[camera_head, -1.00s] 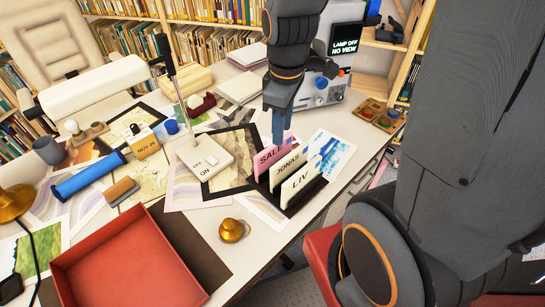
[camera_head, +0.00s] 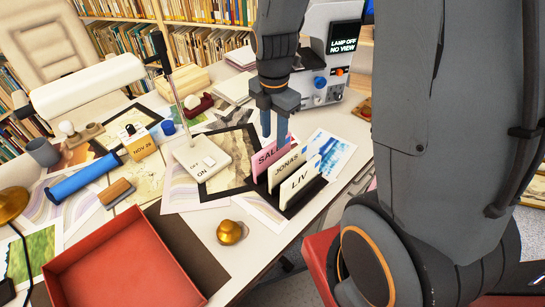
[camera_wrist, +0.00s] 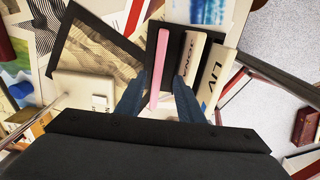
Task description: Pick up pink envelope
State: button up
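The pink envelope (camera_head: 264,163), with dark lettering that starts "SAL", stands upright at the back left of a dark holder (camera_head: 304,198). The cream envelopes marked JONAS (camera_head: 286,170) and LIV (camera_head: 298,184) stand in front of it. My gripper (camera_head: 274,135) points down at the pink envelope's upper edge. In the wrist view, the blue fingers of my gripper (camera_wrist: 158,84) are apart, with the pink envelope (camera_wrist: 159,62) between them. A gap shows on each side, and the right finger is close to the JONAS envelope.
A white switch box (camera_head: 203,158) stands left of the holder, on a dark-framed print (camera_head: 240,183). A brass bell-like object (camera_head: 231,232) and an empty red tray (camera_head: 120,262) are at the front. A grey machine (camera_head: 318,84) stands behind.

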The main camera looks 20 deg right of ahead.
aim_at(272, 144)
jog(key=shift+w+a+f+p, duration=0.1)
jog(key=shift+f+p, duration=0.2)
jog(key=shift+f, duration=0.95)
jog(key=shift+w+f+p, duration=0.1)
jog(key=shift+f+p, duration=0.2)
jog(key=shift+f, duration=0.9)
grip_shut()
